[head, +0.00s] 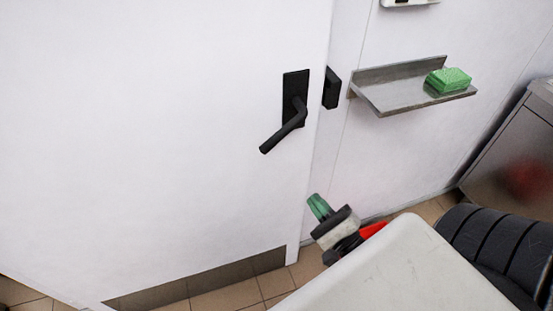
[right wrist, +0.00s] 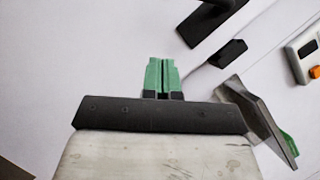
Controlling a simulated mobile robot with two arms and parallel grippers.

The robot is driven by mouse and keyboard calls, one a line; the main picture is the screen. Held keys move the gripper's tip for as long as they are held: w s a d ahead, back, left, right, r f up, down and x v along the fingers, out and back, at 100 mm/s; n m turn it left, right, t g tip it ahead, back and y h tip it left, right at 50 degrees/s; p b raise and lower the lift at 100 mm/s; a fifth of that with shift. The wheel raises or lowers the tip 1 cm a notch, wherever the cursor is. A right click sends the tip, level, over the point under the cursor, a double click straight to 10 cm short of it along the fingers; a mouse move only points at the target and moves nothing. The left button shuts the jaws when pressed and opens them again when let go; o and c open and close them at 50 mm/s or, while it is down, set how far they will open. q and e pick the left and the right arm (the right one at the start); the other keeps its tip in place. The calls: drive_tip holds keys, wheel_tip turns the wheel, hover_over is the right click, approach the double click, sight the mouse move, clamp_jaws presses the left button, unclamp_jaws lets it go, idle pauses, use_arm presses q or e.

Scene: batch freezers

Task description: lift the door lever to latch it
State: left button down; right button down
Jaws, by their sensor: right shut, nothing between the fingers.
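The black door lever (head: 285,132) is on a black plate (head: 296,88) on the white door (head: 170,120). Its handle slants down to the left from the pivot. A black latch block (head: 331,88) sits on the frame just right of the plate. My right gripper (head: 317,203) is below and slightly right of the lever, apart from it. In the right wrist view its green fingers (right wrist: 162,76) are together with nothing between them. That view also shows part of the black lever hardware (right wrist: 208,22) at the top. My left gripper is not in view.
A metal shelf (head: 400,92) with a green sponge-like block (head: 448,80) sticks out of the wall right of the door. A steel cabinet (head: 515,155) stands at the far right. The floor is tiled (head: 235,291). The door face left of the lever is clear.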

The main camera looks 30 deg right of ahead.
drive_tip(key=s+a+r+p+x, duration=0.1)
drive_tip(key=p+x, duration=0.4)
drive_tip(key=x, duration=0.8)
drive_tip(key=shift+a+r, duration=0.35)
drive_tip(key=shift+a, duration=0.2)
drive_tip(key=shift+a, duration=0.1)
